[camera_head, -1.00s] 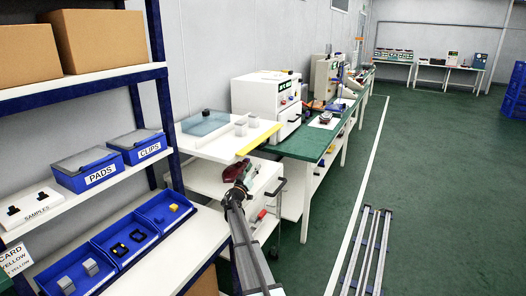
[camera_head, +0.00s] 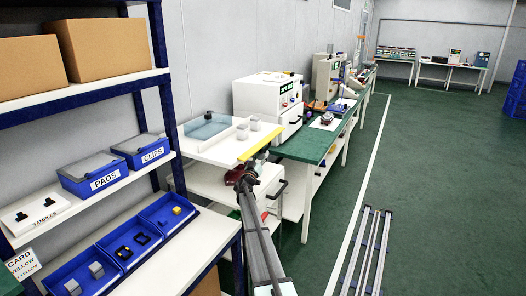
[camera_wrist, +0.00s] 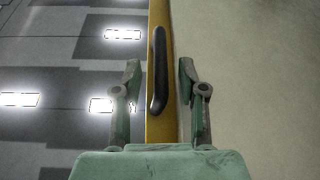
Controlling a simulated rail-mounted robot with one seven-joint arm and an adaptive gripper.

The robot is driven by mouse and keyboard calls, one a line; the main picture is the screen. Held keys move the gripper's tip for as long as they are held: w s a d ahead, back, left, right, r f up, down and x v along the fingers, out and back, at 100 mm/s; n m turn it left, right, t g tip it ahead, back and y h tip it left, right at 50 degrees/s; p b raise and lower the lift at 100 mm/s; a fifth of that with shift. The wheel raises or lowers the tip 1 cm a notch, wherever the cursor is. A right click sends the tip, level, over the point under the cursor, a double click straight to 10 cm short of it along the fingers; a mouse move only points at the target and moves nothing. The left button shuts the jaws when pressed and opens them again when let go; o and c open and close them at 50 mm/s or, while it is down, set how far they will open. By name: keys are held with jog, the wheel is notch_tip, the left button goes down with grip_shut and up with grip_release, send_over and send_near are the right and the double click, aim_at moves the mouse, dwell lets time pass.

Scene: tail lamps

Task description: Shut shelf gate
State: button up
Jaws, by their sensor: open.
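The white shelf board (camera_head: 217,147) with a yellow front edge (camera_head: 255,144) stands out level at the near end of the green bench, in the head view. I take this yellow-edged board as the gate. In the wrist view the yellow edge (camera_wrist: 161,118) runs upright between my fingers, with a black handle (camera_wrist: 158,70) on it. My gripper (camera_wrist: 158,85) is open, one finger on each side of the edge, and gaps show beside both. In the head view my gripper (camera_head: 261,157) is small at the yellow edge, its fingers hard to make out.
A clear blue box (camera_head: 207,127) and small grey blocks (camera_head: 248,127) sit on the board. A red lamp-like thing (camera_head: 233,176) is below it. A white cabinet (camera_head: 266,103) stands behind on the green bench (camera_head: 315,145).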

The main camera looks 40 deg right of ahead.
jog(key=shift+x, duration=0.8)
grip_shut()
